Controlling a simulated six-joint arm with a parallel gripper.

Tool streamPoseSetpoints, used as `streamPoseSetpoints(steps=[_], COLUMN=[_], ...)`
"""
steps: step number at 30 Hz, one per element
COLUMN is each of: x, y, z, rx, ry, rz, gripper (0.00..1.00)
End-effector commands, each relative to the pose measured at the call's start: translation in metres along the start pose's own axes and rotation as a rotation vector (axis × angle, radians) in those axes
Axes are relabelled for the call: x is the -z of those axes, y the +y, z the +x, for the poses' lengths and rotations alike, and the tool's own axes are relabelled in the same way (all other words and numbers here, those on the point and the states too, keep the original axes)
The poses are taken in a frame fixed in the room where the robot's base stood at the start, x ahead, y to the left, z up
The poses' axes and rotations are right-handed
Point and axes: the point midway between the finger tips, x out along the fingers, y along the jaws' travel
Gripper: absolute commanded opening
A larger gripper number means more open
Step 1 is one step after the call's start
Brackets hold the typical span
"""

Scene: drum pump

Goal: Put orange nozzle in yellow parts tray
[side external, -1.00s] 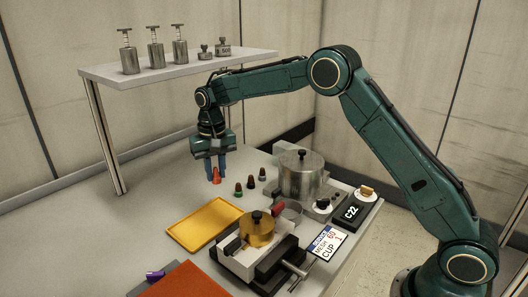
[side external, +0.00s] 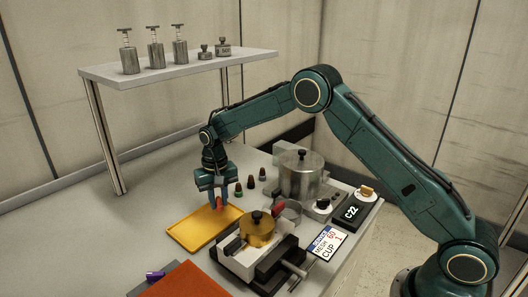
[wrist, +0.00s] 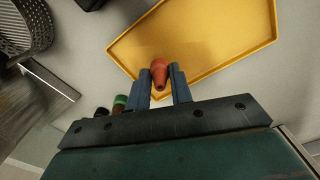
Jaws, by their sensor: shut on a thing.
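The orange nozzle (wrist: 160,72) is between the blue fingers of my gripper (wrist: 159,86) in the wrist view. My gripper (side external: 218,203) is shut on it. In the side view the nozzle (side external: 219,203) shows as a small red-orange shape between the fingers. The yellow parts tray (side external: 190,233) lies flat on the table. The gripper and nozzle are at the tray's back right corner. In the wrist view the nozzle overlaps the near corner of the tray (wrist: 215,35). I cannot tell whether the nozzle touches the tray floor.
Several dark nozzles with coloured tops (side external: 250,183) stand right of my gripper. A brass pot (side external: 257,232) in a vise (side external: 262,258) stands close to the tray's right. A steel pot (side external: 301,175) stands behind. The shelf (side external: 180,66) is overhead at left. The tray looks empty.

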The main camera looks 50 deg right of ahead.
Motion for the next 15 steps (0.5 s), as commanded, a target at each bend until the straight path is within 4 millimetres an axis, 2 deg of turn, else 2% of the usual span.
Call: streamPoseSetpoints(steps=[5, 15], x=[-0.0003, -0.0002], y=[0.0003, 0.0002], z=[0.0147, 0.0163], rx=[0.000, 0.000], ry=[-0.001, 0.000], rz=[0.000, 0.000], gripper=[0.01, 0.01])
